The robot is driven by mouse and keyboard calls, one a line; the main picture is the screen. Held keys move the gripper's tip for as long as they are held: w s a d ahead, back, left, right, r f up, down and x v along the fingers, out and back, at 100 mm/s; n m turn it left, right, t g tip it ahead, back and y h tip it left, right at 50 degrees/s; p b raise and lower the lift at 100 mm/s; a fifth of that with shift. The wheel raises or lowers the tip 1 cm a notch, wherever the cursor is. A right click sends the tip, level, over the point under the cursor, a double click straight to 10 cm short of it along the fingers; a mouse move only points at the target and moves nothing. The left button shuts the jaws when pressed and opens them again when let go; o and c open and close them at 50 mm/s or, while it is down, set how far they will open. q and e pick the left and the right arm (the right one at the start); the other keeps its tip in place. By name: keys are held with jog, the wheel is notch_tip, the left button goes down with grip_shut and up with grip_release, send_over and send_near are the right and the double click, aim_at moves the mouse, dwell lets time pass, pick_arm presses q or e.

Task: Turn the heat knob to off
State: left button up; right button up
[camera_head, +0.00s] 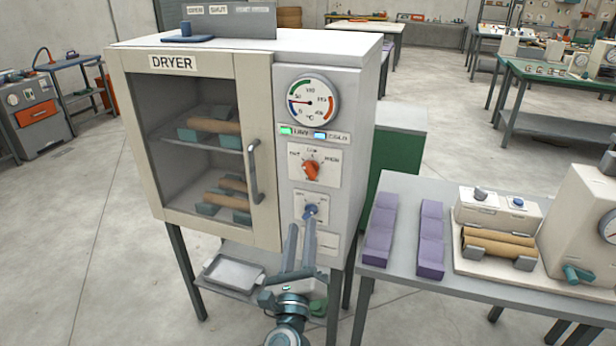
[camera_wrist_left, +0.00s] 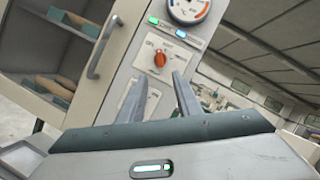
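The dryer's front panel (camera_head: 324,246) carries two knobs. An orange knob (camera_head: 311,170) sits on a white plate under the dial, and a small blue knob (camera_head: 310,210) sits on a lower plate. Their small labels are too blurred to read surely, so I cannot tell which is the heat knob or its setting. The orange knob also shows in the left wrist view (camera_wrist_left: 160,59). My left gripper (camera_head: 301,222) is open and empty, fingers pointing up at the panel beside the blue knob. Whether a finger touches that knob I cannot tell. My right gripper is not in view.
The dryer's glass door (camera_head: 200,150) is shut, with a handle (camera_head: 254,170) left of the knobs. A round dial (camera_head: 313,101) and lit indicators (camera_head: 311,133) sit above them. A metal tray (camera_head: 234,271) lies below. A table (camera_head: 400,265) with purple blocks (camera_head: 431,240) stands to the right.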

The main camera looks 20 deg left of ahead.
aim_at(309, 174)
pick_arm(q)
jog(key=p+x, duration=0.3)
jog(key=x, duration=1.2)
jog(key=shift+s+p, duration=0.1)
jog(key=shift+p, duration=0.2)
jog(key=shift+w+a+r, duration=0.1)
jog(key=shift+w+r, duration=0.1)
jog(key=shift+w, duration=0.5)
grip_shut()
